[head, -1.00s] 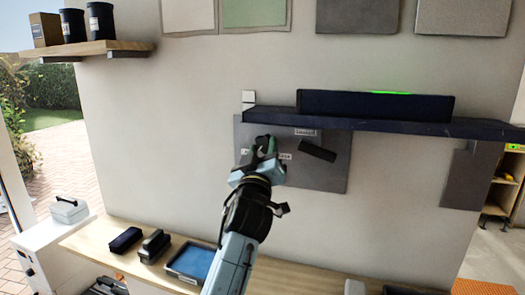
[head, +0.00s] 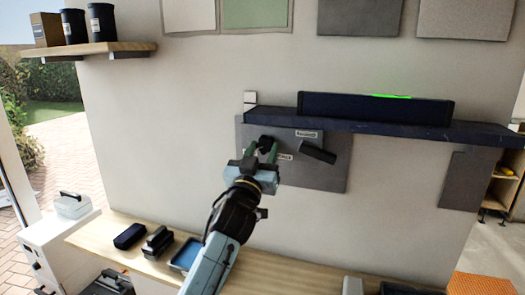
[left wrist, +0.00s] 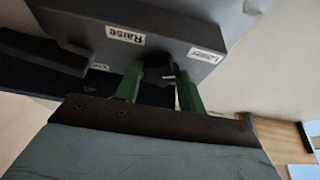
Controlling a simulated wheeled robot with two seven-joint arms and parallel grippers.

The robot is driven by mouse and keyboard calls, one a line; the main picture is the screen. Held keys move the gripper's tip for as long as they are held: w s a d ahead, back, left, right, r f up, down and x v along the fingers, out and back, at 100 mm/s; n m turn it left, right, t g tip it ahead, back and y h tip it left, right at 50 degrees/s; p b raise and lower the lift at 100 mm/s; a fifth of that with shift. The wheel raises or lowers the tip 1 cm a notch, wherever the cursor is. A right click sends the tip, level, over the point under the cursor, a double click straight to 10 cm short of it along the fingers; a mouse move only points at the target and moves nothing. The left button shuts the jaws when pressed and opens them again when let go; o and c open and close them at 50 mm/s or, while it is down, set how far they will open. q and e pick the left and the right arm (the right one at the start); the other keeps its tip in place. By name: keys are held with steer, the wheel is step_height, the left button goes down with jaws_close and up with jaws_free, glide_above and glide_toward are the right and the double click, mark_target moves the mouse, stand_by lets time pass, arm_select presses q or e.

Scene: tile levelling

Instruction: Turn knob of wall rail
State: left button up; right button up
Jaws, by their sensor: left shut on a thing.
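A dark grey panel (head: 332,178) is mounted on the wall below a long dark wall rail (head: 390,127). A small black knob (head: 265,142) sits on the panel's left part and also shows in the left wrist view (left wrist: 160,68). My left gripper (head: 263,152) reaches up to the panel. Its green fingers (left wrist: 158,88) are shut on the knob, one on each side. Labels "Raise" (left wrist: 125,34) and "Lower" (left wrist: 207,54) are on the panel near the knob. A black lever-like bar (head: 318,153) slants on the panel to the right. My right gripper is not in view.
A dark box with a green light (head: 375,106) lies on the rail. A wooden shelf (head: 100,48) with cans is at upper left. A wooden bench (head: 300,272) below holds black tools and a blue tray (head: 186,254).

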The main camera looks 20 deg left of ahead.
arm_select(q)
steer(key=o, duration=1)
steer(key=shift+c, duration=0.2)
steer(key=shift+s, duration=0.1)
steer(key=b+v, duration=0.2)
steer(key=v, duration=1.1)
steer(key=shift+b, duration=0.3)
